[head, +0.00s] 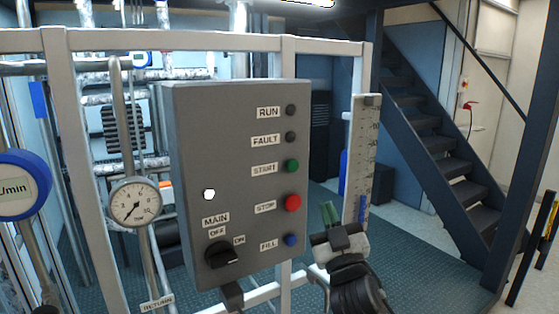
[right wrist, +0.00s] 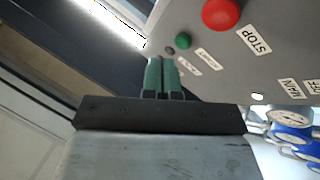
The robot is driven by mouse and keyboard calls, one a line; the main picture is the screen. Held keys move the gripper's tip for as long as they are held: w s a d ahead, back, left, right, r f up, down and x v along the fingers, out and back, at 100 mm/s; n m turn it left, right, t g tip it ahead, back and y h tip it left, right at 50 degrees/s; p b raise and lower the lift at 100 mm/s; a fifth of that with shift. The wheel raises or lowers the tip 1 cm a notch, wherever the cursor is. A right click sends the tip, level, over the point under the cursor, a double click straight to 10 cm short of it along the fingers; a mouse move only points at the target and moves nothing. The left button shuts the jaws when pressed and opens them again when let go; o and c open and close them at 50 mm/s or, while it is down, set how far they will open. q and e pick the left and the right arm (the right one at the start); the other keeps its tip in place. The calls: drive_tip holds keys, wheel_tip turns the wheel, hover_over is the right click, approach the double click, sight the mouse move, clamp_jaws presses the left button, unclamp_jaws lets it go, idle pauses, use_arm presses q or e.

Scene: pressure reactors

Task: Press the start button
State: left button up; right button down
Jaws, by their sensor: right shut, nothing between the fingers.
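The green start button (head: 292,166) is on the right side of a grey control panel (head: 235,130), beside its START label. It also shows in the right wrist view (right wrist: 183,41), just beyond my fingertips. My right gripper (head: 328,210) is at the panel's lower right, below and to the right of the start button, apart from it. Its two green fingers are shut together and empty, and they show in the right wrist view (right wrist: 160,68). My left gripper is not in view.
The red stop button (head: 292,203) is directly below the start button, with the blue fill button (head: 291,240) under it. A black main knob (head: 222,254) is at lower left. A level gauge (head: 361,165) stands right of the panel, close behind my gripper. A pressure gauge (head: 135,202) is left.

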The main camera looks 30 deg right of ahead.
sight(292, 166)
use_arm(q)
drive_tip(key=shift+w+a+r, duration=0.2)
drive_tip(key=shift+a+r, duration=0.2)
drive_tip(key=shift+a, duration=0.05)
use_arm(e)
drive_tip(key=s+a+r+t, duration=0.1)
drive_tip(key=s+r+t, duration=0.1)
drive_tip(key=r, duration=0.5)
drive_tip(key=shift+s+a+h, duration=0.4)
drive_tip(key=shift+s, duration=0.3)
drive_tip(key=shift+w+f, duration=0.1)
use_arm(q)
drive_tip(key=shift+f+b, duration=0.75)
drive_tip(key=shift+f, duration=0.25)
use_arm(e)
drive_tip(key=shift+w+a, duration=0.2)
drive_tip(key=shift+w, duration=2)
drive_tip(key=shift+w+a, duration=0.2)
drive_tip(key=shift+w, duration=1.95)
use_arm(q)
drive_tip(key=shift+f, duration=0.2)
use_arm(e)
drive_tip(key=shift+w, duration=0.4)
